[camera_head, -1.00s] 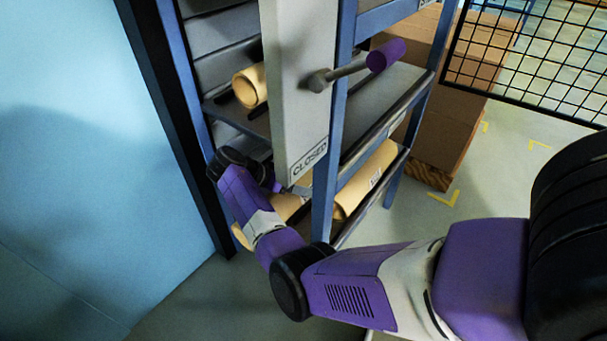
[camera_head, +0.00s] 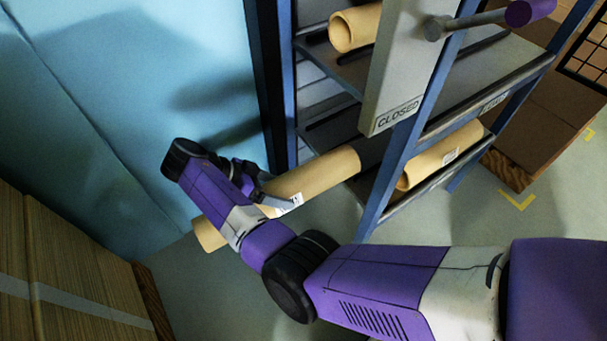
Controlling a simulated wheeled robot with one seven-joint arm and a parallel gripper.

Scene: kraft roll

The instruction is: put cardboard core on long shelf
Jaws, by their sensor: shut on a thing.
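The rack's upper shelf (camera_head: 345,72) holds a tan tube (camera_head: 356,27).
A grey panel marked CLOSED (camera_head: 398,70) hangs before the rack, with a purple-ended handle (camera_head: 530,12). Blue uprights (camera_head: 410,150) flank it.

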